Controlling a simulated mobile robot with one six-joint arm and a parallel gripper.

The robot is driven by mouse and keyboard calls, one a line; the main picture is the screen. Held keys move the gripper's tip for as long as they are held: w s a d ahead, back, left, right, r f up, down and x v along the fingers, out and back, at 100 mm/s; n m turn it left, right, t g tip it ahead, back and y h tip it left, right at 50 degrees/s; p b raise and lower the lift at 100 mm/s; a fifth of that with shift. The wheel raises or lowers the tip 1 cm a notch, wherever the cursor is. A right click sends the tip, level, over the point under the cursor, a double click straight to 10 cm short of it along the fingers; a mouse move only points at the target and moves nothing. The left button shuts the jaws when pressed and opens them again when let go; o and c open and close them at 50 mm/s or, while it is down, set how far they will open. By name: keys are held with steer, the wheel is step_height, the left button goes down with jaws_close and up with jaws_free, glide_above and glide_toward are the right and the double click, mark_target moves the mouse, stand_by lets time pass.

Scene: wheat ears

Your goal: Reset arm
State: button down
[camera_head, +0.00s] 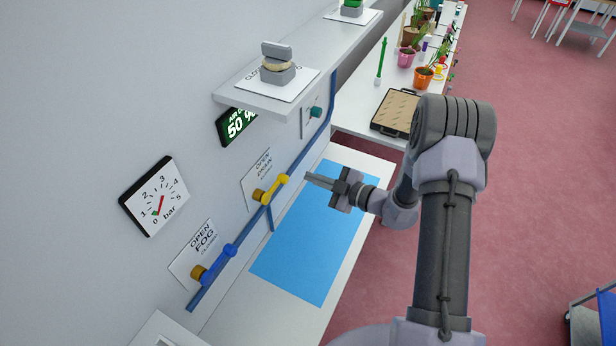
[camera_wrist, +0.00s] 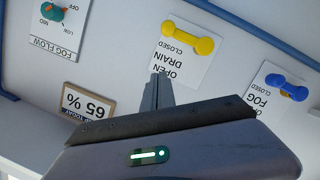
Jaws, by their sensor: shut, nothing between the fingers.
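My gripper (camera_head: 322,181) is shut and empty. It points left towards the wall, above the blue mat (camera_head: 308,240) and a little right of the yellow drain valve handle (camera_head: 273,187), apart from it. In the wrist view the shut fingers (camera_wrist: 158,88) point up at the wall, just below the drain card. The yellow handle also shows there (camera_wrist: 188,37). The blue fog valve handle (camera_head: 219,259) is on the pipe at lower left in the head view; it also shows in the wrist view (camera_wrist: 288,86).
A shelf (camera_head: 262,98) with a grey clamp-like block (camera_head: 278,65) juts from the wall above. A gauge (camera_head: 154,196) and a green display (camera_head: 237,125) hang on the wall. A teal knob (camera_head: 316,112) is under the shelf. A tray (camera_head: 394,112) and potted plants stand behind.

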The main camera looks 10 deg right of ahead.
steer(key=shift+d, duration=0.15)
steer(key=s+a+r+n+g+b, duration=0.1)
steer(key=s+a+n+g+b, duration=0.3)
steer(key=s+a+n+b, duration=0.7)
steer(key=s+a+n+g+b, duration=0.1)
steer(key=s+n+g+b, duration=0.45)
steer(key=n, duration=1.05)
steer(key=s+d+f+n+t+h+b, duration=0.1)
steer(key=s+d+f+n+h+b, duration=0.2)
steer(key=s+n+b, duration=0.2)
steer(key=s+d+f+n+t+h+b, duration=0.1)
steer(key=s+d+f+n+h+b, duration=0.1)
steer(key=n, duration=0.9)
steer(key=s+d+f+n+t+h+b, duration=0.2)
steer(key=s+d+f+n+h+b, duration=0.1)
steer(key=s+n+b, duration=0.4)
steer(key=shift+s+d+f+n+h+b, duration=0.4)
steer(key=shift+n+h+b, duration=0.15)
steer(key=shift+n, duration=0.25)
